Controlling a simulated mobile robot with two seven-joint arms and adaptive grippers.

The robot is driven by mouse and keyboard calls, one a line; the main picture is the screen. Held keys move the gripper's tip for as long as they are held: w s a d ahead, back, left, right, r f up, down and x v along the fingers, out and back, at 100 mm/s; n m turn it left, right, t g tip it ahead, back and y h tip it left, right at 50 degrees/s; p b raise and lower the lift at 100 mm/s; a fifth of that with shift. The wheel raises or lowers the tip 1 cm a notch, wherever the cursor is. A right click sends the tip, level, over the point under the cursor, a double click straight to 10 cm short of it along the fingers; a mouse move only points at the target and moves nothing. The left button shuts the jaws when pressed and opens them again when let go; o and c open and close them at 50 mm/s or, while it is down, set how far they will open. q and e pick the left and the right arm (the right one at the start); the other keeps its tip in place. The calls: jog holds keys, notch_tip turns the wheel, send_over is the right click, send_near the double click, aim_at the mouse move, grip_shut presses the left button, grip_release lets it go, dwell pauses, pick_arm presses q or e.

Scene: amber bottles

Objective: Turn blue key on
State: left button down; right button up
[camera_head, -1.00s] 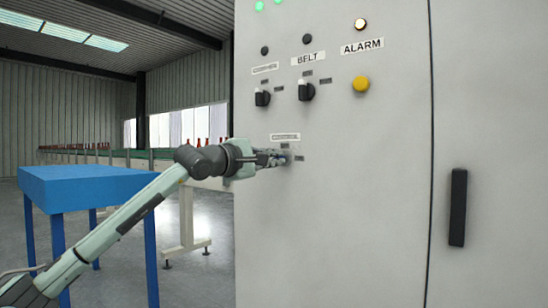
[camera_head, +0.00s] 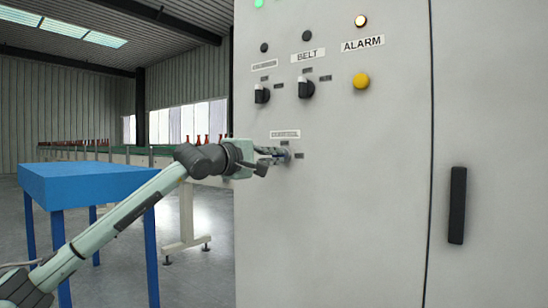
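The blue key (camera_head: 282,154) sits in the control cabinet's front, just under a small label that seems to read CONTROL (camera_head: 285,134). It is small and partly hidden by my gripper, so its exact angle is hard to tell. My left gripper (camera_head: 270,159) comes in from the left and faces the panel at the key. Its fingers look spread, with the lower dark finger clear of the key and the upper one close beside it. Whether a finger touches the key I cannot tell. My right gripper is not in view.
Above are two black selector switches (camera_head: 262,95) and (camera_head: 306,88), a yellow button (camera_head: 361,81) and a lit lamp (camera_head: 361,21) over the ALARM label. A black door handle (camera_head: 457,205) is at right. A blue table (camera_head: 90,182) stands left, with bottles (camera_head: 197,141) on a conveyor behind.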

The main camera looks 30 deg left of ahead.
pick_arm(q)
jog(key=c, duration=1.7)
grip_release()
jog(key=shift+s+a, duration=0.15)
jog(key=shift+s, duration=1.85)
jog(key=shift+s+a, duration=0.15)
jog(key=shift+s, duration=1.85)
jog(key=shift+s+a, duration=0.15)
jog(key=shift+s, duration=1.85)
